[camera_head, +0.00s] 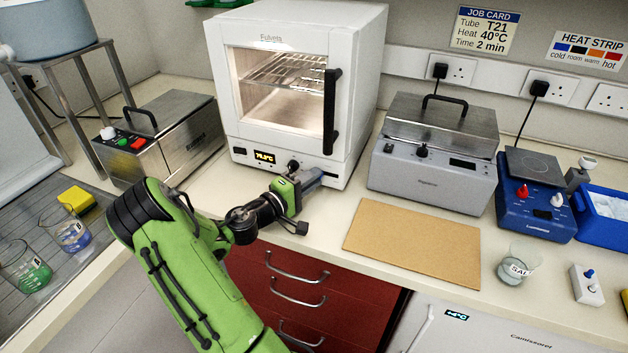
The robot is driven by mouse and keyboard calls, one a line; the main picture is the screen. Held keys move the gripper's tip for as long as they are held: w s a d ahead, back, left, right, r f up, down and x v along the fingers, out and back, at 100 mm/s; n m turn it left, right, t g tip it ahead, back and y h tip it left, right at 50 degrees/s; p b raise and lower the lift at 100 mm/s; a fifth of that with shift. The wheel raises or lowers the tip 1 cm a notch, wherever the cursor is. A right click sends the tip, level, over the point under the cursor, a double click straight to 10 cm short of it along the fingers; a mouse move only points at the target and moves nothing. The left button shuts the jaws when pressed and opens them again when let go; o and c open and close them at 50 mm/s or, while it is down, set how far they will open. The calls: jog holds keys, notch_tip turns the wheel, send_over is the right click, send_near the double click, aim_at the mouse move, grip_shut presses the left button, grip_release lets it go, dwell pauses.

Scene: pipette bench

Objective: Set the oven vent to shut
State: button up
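The white oven (362,70) stands at the back centre, with its glass door shut and a black vertical handle (331,112) on the right. Its lower front panel carries a lit display (264,156), which seems to read about 70 °C, and a small dark knob (293,165). I cannot make out a vent control or its marking, nor tell whether this knob is it. My gripper (312,178) is low in front of the oven panel, just below and right of the knob. Its fingertips are small and partly hidden, so I cannot tell whether they touch anything.
A steel-lidded grey bath (432,178) stands right of the oven, with a brown board (415,241) in front. A steel box (160,140) with knobs stands left. A blue hotplate (533,207) and a beaker (516,265) are at right. Red drawers (300,310) lie below the counter.

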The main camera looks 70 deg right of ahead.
jog(key=o, duration=0.3)
jog(key=shift+w, duration=0.1)
jog(key=shift+o, duration=0.2)
jog(key=shift+a, duration=0.1)
jog(key=p+v, duration=0.1)
jog(key=v, duration=1.4)
jog(key=shift+w+a, duration=0.1)
jog(key=shift+a, duration=0.25)
